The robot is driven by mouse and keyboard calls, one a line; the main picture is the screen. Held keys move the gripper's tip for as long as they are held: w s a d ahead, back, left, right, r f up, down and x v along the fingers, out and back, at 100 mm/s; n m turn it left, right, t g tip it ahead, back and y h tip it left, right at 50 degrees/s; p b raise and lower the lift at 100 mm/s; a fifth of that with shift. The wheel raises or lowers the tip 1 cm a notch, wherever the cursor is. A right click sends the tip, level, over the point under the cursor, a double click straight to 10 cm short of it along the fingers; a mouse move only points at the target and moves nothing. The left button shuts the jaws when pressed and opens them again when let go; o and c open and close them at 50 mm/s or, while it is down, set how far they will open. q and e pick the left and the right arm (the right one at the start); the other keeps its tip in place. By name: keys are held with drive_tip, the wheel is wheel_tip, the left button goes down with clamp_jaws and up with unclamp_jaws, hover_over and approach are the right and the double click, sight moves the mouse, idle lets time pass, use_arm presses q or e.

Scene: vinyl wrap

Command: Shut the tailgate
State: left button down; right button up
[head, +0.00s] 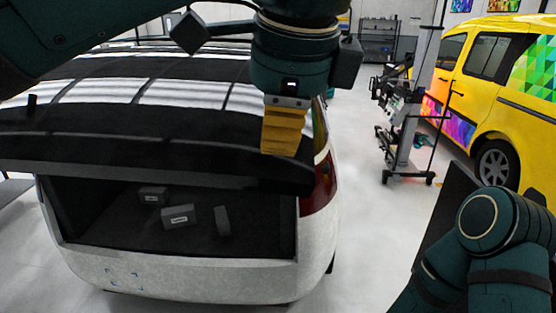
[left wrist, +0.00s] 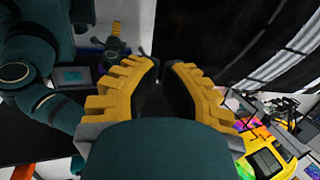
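The tailgate (head: 150,150) of a white car is raised and stands out like a lid over the open rear cargo opening. My left gripper (head: 285,130) comes down from above at the tailgate's right end and overlaps it in the head view; I cannot tell whether they touch. In the left wrist view, its yellow fingers (left wrist: 162,80) are close together with nothing seen held between them. The dark panel with light streaks at upper right is probably the tailgate (left wrist: 220,45). My right arm shows at lower right in the head view; its gripper is out of the picture.
Several dark boxes (head: 180,217) lie in the cargo space above the white bumper (head: 180,275). A grey wheeled stand (head: 405,150) and a yellow van (head: 490,90) are at the right.

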sight(272, 175)
use_arm(q)
drive_tip(key=shift+b+x, duration=0.5)
drive_tip(key=shift+x, duration=2.55)
